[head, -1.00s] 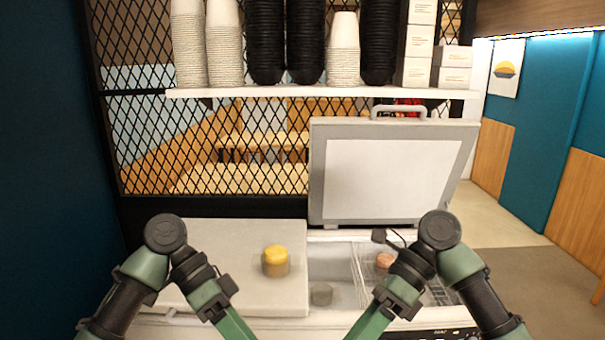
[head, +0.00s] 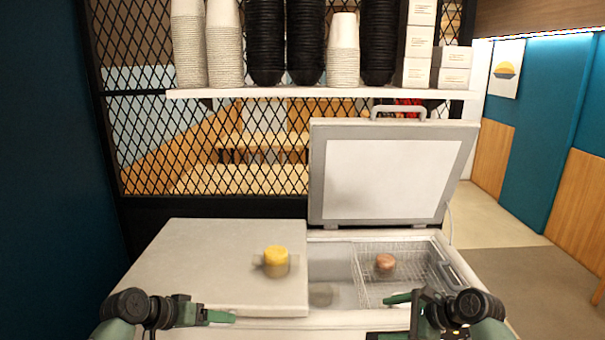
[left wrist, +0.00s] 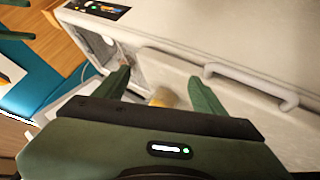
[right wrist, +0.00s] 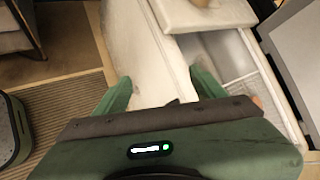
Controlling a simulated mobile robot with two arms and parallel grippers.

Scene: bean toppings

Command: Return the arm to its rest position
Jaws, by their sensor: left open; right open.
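My left gripper (head: 222,316) is low at the front left of the white chest freezer (head: 215,260), open and empty. The left wrist view shows its two fingers spread (left wrist: 160,90). My right gripper (head: 398,298) is low in front of the freezer's open right half. The right wrist view shows its fingers spread with nothing between them (right wrist: 162,88). A yellow-topped container (head: 275,262) stands on the closed left lid, apart from both grippers. A brown-pink topped container (head: 385,263) sits in the wire basket (head: 362,287).
The right lid (head: 395,180) stands raised behind the open bay. A shelf (head: 250,93) above holds stacked white cups (head: 223,50), black cups (head: 305,45) and white boxes (head: 452,65). Black mesh (head: 150,130) stands behind. Open floor (head: 540,275) lies at the right.

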